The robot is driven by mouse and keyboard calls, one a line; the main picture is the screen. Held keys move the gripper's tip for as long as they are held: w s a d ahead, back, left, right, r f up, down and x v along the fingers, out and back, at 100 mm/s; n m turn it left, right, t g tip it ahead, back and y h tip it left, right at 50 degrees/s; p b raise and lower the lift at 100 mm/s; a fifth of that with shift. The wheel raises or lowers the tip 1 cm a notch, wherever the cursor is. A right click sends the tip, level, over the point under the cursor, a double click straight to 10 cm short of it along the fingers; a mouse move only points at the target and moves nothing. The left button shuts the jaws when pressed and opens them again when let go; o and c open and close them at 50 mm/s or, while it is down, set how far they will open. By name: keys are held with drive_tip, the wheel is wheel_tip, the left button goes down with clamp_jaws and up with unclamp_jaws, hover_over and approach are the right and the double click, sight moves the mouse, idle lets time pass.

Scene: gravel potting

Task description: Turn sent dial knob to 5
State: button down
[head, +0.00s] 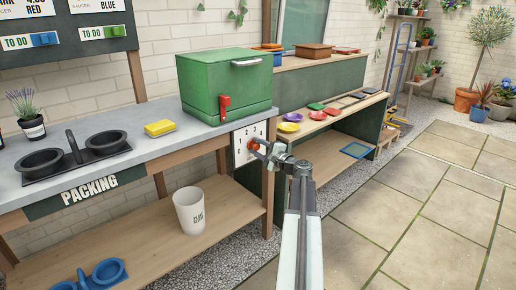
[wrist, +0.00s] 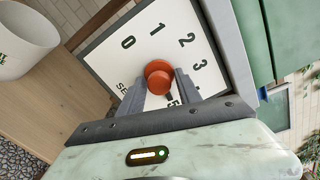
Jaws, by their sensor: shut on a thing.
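The sent dial is a white square plate (head: 241,153) on the end of the packing bench, and it fills much of the wrist view (wrist: 110,62). Its black numbers 0, 1, 2 and 3 are readable. The round orange-red knob (wrist: 159,72) sits at the plate's middle and also shows in the head view (head: 253,144). My gripper (wrist: 159,84) has a finger on each side of the knob and is shut on it; it also shows in the head view (head: 260,147). I cannot make out where the knob points.
A white bin (head: 189,211) is on the lower shelf. A green-sided bench (head: 320,85) stands behind. Paving at right is clear.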

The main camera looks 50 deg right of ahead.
idle(0.5)
drive_tip(key=c, duration=1.1)
unclamp_jaws()
drive_tip(key=s, duration=0.7)
drive_tip(key=shift+s+a, duration=0.3)
drive_tip(key=shift+s, duration=0.05)
